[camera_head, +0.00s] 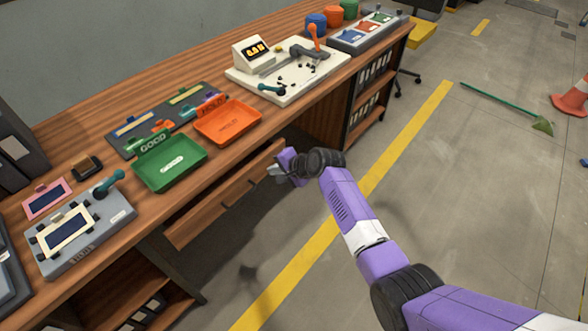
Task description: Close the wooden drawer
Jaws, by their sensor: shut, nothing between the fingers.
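The wooden drawer (215,203) hangs under the front edge of the wooden workbench (110,215) and stands partly pulled out, with a dark gap showing behind its front. A small handle (237,190) is on its front face. My gripper (274,172) is at the right end of the drawer front, close to it. It is shut with nothing seen between the fingers. I cannot tell whether the fingertips touch the drawer. My purple arm reaches in from the lower right.
On the bench are a green tray (168,162), an orange tray (228,121), a grey fixture (80,240) and a white machine (288,70). A shelf unit with binders (375,72) stands right of the drawer. The floor in front is open, with a yellow line (300,260).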

